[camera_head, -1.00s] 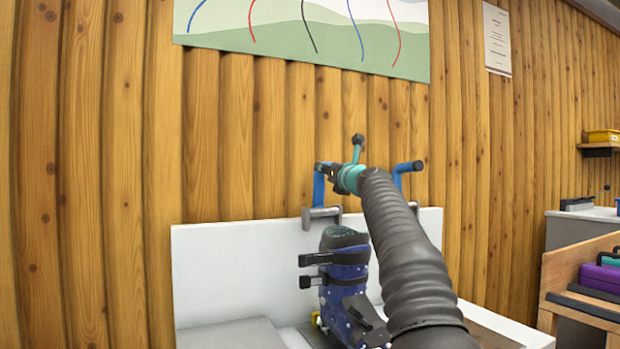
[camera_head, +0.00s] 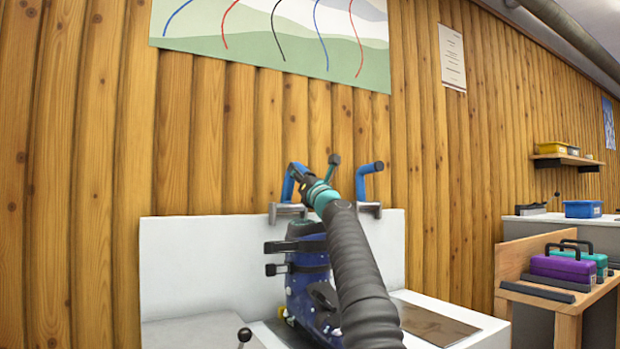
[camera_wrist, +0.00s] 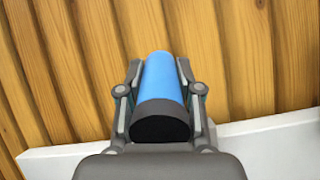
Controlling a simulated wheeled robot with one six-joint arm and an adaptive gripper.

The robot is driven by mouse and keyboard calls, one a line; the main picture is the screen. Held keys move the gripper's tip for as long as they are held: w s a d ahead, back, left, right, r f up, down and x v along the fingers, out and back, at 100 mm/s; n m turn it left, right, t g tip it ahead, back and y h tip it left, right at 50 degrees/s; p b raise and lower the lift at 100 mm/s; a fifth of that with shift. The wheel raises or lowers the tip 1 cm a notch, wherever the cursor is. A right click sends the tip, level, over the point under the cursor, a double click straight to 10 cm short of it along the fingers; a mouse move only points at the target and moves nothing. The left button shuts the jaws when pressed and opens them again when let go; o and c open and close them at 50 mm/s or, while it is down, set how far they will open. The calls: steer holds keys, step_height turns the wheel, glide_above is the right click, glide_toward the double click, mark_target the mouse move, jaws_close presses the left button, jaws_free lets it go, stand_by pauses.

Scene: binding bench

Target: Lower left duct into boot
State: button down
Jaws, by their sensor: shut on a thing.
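The left duct (camera_head: 289,186) is a blue bent tube at the left bracket on the bench's white back panel. My gripper (camera_head: 297,172) is at its upper end. In the wrist view my gripper (camera_wrist: 158,72) is shut on the blue duct (camera_wrist: 163,80), whose black end faces the camera. The right duct (camera_head: 364,178), also blue with a dark end, stands at the right bracket and is free. The boot (camera_head: 306,283), dark blue with white spots and black straps, stands upright on the bench below the left duct. My arm hides its right side.
The white bench (camera_head: 180,255) has a brown plate (camera_head: 435,322) on its right side. A black-knobbed lever (camera_head: 244,336) is at the front left. A wooden stand (camera_head: 525,258) with a purple toolbox (camera_head: 562,266) is at the right. The plank wall is close behind.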

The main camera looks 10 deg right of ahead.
steer(key=shift+s+f, duration=0.1)
steer(key=shift+s, duration=0.05)
stand_by(0.5)
steer(key=c, duration=0.8)
jaws_free()
steer(key=shift+o, duration=0.2)
steer(key=shift+s+f, duration=0.1)
steer(key=shift+s, duration=0.1)
steer(key=shift+s+d+f, duration=0.15)
steer(key=shift+s, duration=0.05)
steer(key=s+d, duration=0.3)
steer(key=s, duration=0.8)
steer(key=shift+s+d, duration=0.15)
steer(key=shift+s, duration=0.2)
